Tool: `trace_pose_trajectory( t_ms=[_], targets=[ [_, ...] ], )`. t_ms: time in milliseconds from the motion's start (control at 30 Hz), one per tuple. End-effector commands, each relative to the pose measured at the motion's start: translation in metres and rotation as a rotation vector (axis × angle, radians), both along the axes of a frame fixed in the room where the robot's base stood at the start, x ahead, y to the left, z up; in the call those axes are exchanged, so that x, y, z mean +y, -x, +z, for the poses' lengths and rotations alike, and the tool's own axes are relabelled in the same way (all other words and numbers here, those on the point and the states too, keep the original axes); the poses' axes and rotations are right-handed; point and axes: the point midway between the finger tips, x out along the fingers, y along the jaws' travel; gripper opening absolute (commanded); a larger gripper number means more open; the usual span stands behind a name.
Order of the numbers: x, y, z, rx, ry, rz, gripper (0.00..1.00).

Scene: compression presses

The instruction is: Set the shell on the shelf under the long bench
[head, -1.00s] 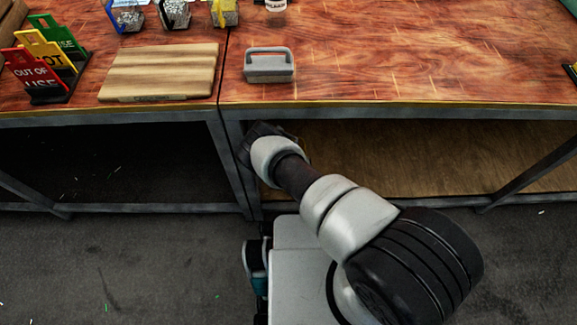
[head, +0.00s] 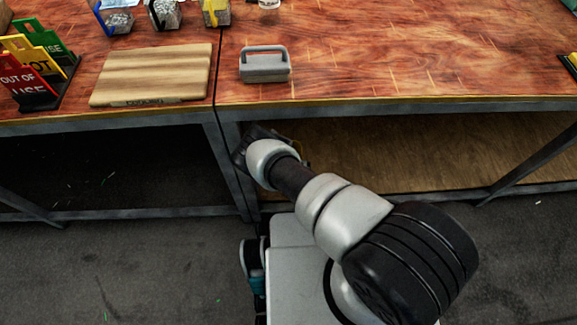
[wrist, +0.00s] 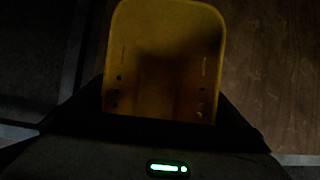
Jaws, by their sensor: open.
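The yellow shell (wrist: 165,60) is directly in front of my gripper in the wrist view, dim and shadowed. The wooden shelf (head: 410,155) lies under this bench and shows to the right of the shell in the wrist view (wrist: 275,65). I cannot tell whether the shell rests fully on it.
A grey-handled block (head: 265,68) and a wooden board (head: 155,75) lie on the tabletops. Coloured signs (head: 35,65) stand at the left. Bench legs (head: 232,165) border the shelf opening; the shelf's right side is clear.

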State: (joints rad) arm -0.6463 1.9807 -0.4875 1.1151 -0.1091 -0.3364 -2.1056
Motion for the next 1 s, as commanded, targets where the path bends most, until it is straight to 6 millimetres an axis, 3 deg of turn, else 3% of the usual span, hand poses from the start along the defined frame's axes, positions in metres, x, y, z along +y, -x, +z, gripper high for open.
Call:
trace_pose_trajectory(
  t_ms=[300, 500, 1000],
  targets=[
    [0.001, 0.033, 0.064, 0.000, 0.002, 0.003, 1.00],
    [0.001, 0.049, 0.090, -0.001, 0.000, 0.002, 1.00],
    [0.000, 0.055, 0.099, -0.002, -0.001, 0.000, 1.00]
  ],
)
